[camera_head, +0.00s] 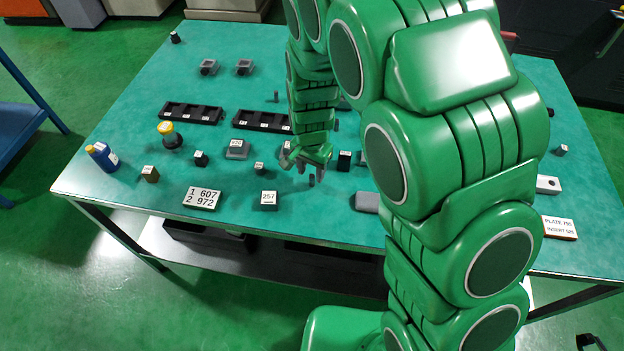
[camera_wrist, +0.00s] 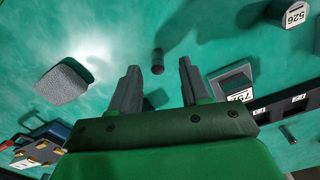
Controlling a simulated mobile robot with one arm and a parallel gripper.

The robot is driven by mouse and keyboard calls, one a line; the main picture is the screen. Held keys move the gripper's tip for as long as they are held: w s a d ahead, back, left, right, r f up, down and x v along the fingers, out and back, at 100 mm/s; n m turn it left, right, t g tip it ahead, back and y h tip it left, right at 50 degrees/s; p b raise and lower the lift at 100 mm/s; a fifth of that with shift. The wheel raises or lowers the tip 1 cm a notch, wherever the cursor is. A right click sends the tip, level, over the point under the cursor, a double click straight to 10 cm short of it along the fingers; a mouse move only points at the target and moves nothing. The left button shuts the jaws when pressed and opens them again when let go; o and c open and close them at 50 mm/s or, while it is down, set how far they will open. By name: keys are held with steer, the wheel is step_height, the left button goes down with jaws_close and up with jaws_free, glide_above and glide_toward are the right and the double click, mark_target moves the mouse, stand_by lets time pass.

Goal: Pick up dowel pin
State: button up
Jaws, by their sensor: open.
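My gripper (camera_head: 306,162) is over the front middle of the table, pointing down. In the wrist view my gripper (camera_wrist: 159,67) has its two grey fingers apart, with nothing held between them. The exact height of the fingertips above the pin cannot be told.
A block marked 257 (camera_head: 268,200) and a number plate (camera_head: 201,198) lie to the left. A grey block (camera_head: 367,202) lies to the right. Black trays (camera_head: 190,114) stand farther back. Another small pin (camera_wrist: 288,134) stands at the right. My arm hides the table's right middle.

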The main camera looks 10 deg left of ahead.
mark_target(312, 176)
steer(key=shift+s+d+f, duration=0.1)
steer(key=shift+f, duration=1.7)
steer(key=shift+c, duration=0.2)
jaws_close()
